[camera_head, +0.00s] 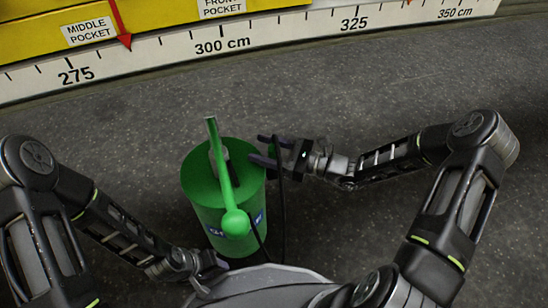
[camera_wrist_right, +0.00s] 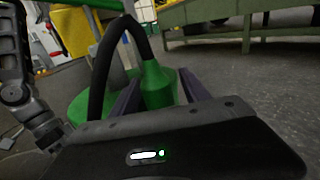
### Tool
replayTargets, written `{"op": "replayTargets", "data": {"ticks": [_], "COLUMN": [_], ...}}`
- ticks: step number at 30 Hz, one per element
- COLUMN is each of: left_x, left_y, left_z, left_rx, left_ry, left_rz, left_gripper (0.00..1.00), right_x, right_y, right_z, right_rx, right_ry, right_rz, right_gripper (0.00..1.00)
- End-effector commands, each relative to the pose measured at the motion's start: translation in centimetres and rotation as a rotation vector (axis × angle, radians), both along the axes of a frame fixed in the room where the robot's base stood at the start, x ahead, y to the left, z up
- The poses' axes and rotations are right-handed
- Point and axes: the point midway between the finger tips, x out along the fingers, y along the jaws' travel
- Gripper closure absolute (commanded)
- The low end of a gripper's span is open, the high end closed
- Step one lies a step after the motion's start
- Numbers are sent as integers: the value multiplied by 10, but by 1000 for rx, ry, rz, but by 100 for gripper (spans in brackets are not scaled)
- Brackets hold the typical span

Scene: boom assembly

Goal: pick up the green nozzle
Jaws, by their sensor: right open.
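The green nozzle (camera_wrist_right: 157,85) stands upright between the fingers of my right gripper (camera_wrist_right: 160,98) in the right wrist view. It is bottle-shaped, and a black hose (camera_wrist_right: 101,75) arches from its top. In the head view, only a small part of the nozzle (camera_head: 271,151) shows between the fingers of my right gripper (camera_head: 264,150), at the right rim of a green tank (camera_head: 195,185). My right gripper is open; whether either finger touches the nozzle is unclear. My left gripper (camera_head: 212,272) is low at the tank's front left, and its jaws are unclear.
A green rod with a ball end (camera_head: 235,222) crosses over the tank top. The black hose hangs along the tank's right side. A white measuring strip (camera_head: 150,55) and yellow boom (camera_head: 150,20) run along the back. The grey floor is clear behind the tank.

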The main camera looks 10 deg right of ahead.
Motion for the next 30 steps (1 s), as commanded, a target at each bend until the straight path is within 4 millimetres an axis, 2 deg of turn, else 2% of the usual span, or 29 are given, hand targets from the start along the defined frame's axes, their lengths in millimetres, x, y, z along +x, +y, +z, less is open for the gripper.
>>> {"op": "replayTargets", "data": {"ticks": [9,27,30], "left_x": [0,0,0], "left_y": [0,0,0], "left_z": [0,0,0], "left_rx": [0,0,0], "left_ry": [0,0,0], "left_rz": [0,0,0], "left_gripper": [64,64,64], "right_x": [0,0,0], "right_y": [0,0,0], "right_z": [0,0,0], "right_rx": [0,0,0], "right_ry": [0,0,0], "right_rz": [0,0,0], "right_gripper": [48,97,100]}}
